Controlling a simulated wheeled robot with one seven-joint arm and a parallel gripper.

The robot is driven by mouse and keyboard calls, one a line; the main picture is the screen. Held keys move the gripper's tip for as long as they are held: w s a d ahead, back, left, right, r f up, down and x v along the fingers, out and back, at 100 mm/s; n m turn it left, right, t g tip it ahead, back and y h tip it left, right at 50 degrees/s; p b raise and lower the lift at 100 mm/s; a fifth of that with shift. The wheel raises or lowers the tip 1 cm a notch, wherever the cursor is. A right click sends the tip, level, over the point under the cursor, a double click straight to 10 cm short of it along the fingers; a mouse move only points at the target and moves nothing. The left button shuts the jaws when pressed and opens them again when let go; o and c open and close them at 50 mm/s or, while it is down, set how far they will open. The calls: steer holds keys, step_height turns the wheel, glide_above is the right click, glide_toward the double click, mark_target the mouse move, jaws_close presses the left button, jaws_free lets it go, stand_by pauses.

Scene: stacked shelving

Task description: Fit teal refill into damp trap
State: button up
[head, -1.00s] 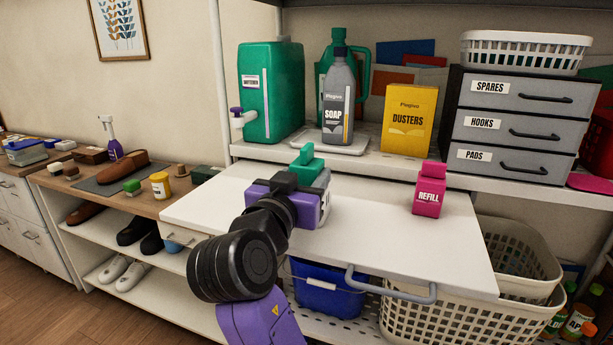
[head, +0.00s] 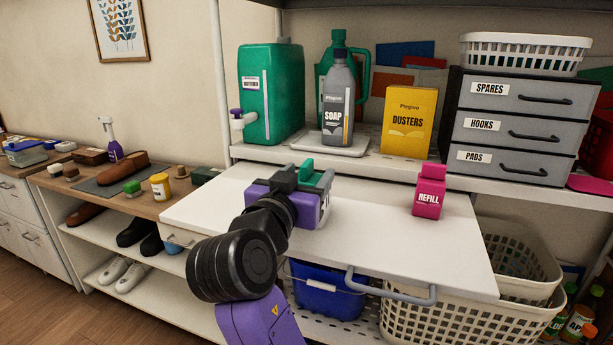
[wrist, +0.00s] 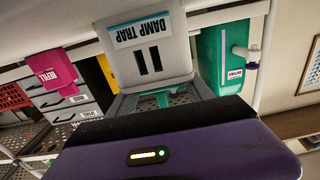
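The damp trap (wrist: 150,65) is a pale grey box with two dark slots and a label. It stands on the pulled-out white board and appears upside down in the wrist view. The teal refill (head: 308,169) sits low at the trap's top; it also shows in the wrist view (wrist: 163,99) inside the trap's pale rim. How deep it sits is hidden. My gripper (head: 297,180) is right at the trap and refill, its dark fingers spread around the teal top. It looks open; the fingertips are partly hidden.
A pink refill box (head: 430,192) stands to the right on the white board (head: 390,235). Behind, the shelf holds a green canister (head: 270,95), a soap bottle (head: 338,105), a yellow dusters box (head: 409,118) and drawers (head: 510,125). The board is clear between trap and pink box.

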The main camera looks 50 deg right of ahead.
steer(key=shift+r, duration=0.1)
stand_by(0.5)
steer(key=shift+r+p, duration=0.7)
steer(key=shift+r, duration=0.25)
steer(key=o, duration=0.6)
steer(key=shift+c, duration=0.2)
steer(key=shift+a+f, duration=0.1)
steer(key=b+v, duration=0.1)
steer(key=v, duration=0.6)
steer(key=shift+s+a, duration=0.1)
steer(key=shift+a, duration=0.2)
